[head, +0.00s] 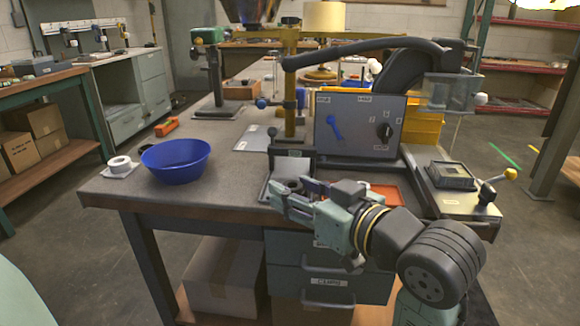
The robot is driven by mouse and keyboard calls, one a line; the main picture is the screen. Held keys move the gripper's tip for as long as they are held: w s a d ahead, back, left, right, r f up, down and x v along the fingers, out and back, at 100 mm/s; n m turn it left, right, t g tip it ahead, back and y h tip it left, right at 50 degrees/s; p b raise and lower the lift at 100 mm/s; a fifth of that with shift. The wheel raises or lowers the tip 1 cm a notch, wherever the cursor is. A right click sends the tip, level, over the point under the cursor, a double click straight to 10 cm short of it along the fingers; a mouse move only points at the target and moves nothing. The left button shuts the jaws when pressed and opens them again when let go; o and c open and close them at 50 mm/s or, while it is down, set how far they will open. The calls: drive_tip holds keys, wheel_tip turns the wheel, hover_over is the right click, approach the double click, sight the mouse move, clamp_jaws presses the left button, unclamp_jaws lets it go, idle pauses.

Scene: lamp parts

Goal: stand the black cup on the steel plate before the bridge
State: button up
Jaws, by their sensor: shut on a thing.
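My gripper (291,190) is over the front edge of the bench, above a grey tray-like bay. It is shut on a small dark round thing, which looks like the black cup (293,183). The fingers hide much of it, and I cannot tell whether it touches the surface below. A flat grey plate (251,138), which looks like the steel plate, lies on the bench left of the yellow post. A yellow beam (262,37) on posts, which looks like the bridge, spans behind it.
A blue bowl (176,162) and a white ring-shaped piece (119,165) stand at the left of the bench. A grey panel (358,126) with a blue pointer and black knob rises behind my gripper. An orange tray (385,194) lies right. The bench between bowl and plate is clear.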

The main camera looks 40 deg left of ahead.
drive_tip(key=shift+w+a+r+p, duration=0.1)
drive_tip(key=shift+w+a+p, duration=0.4)
drive_tip(key=shift+p, duration=1.85)
drive_tip(key=shift+w+a+f, duration=0.1)
drive_tip(key=shift+a+f, duration=0.1)
drive_tip(key=shift+a, duration=0.05)
drive_tip(key=w+a, duration=0.2)
drive_tip(key=w+a+p, duration=0.1)
drive_tip(key=w+a, duration=0.1)
drive_tip(key=w, duration=0.1)
drive_tip(key=w+a+f, duration=0.1)
drive_tip(key=w+a, duration=0.1)
drive_tip(key=shift+w+a, duration=0.25)
drive_tip(key=shift+a, duration=0.1)
drive_tip(key=shift+w+a+f, duration=0.1)
drive_tip(key=shift+f, duration=0.25)
drive_tip(key=shift+f+p, duration=0.45)
drive_tip(key=shift+f, duration=0.95)
drive_tip(key=shift+f, duration=0.2)
drive_tip(key=o, duration=1.1)
drive_tip(key=shift+o, duration=0.2)
